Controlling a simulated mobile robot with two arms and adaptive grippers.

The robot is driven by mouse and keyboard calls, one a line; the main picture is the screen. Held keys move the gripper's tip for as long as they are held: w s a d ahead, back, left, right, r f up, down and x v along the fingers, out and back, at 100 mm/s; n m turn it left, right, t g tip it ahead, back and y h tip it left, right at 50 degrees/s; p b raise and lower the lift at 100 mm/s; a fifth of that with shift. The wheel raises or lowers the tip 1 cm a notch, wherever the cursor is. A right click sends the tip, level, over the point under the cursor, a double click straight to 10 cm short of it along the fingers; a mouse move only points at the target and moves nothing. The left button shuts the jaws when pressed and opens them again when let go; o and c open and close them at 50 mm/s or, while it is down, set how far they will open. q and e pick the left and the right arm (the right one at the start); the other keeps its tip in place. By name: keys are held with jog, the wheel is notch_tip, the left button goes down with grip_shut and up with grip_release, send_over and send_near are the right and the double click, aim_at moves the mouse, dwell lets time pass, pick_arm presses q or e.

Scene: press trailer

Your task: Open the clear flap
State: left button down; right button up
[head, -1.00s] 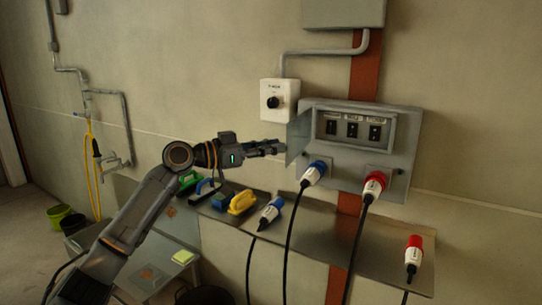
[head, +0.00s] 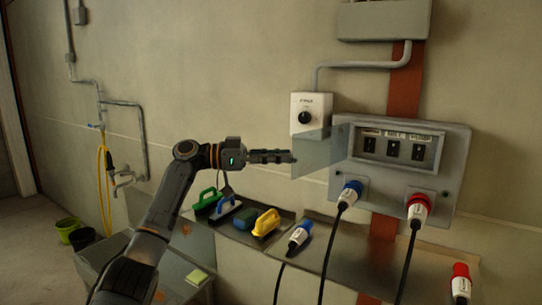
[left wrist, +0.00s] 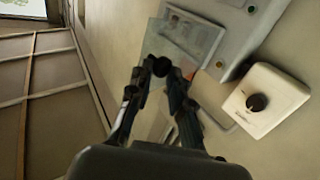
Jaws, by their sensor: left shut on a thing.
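The clear flap (head: 322,152) stands swung out to the left of the grey socket panel (head: 455,165), leaving the window with three black switches (head: 391,150) uncovered. My left gripper (head: 286,157) is at the flap's free left edge, its fingers closed on it. In the left wrist view the fingers (left wrist: 162,72) meet at the edge of the see-through flap (left wrist: 158,42). The exact contact is small and partly hidden by the fingertips. My right gripper is in neither view.
A white box with a black knob (head: 311,113) is on the wall just above the flap. Blue (head: 349,194) and red (head: 418,208) plugs sit in the panel below. A metal shelf (head: 340,258) holds loose plugs and several handled tools.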

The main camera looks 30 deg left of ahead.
pick_arm(q)
jog(key=shift+w+d+r, duration=0.15)
jog(key=shift+d+r, duration=0.05)
jog(key=shift+d, duration=0.05)
jog(key=c, duration=1.5)
grip_release()
jog(key=shift+c, duration=0.2)
jog(key=o, duration=0.4)
jog(key=shift+w+d+f, duration=0.15)
jog(key=shift+w+d, duration=0.15)
jog(key=shift+w, duration=0.05)
jog(key=shift+c, duration=0.2)
jog(key=shift+w+d+f, duration=0.1)
jog(key=shift+w+d, duration=0.2)
jog(key=shift+d, duration=0.05)
jog(key=shift+s+a, duration=0.15)
jog(key=shift+a, duration=0.1)
jog(key=shift+f, duration=0.1)
jog(key=v, duration=1.2)
jog(key=shift+s+a, duration=0.1)
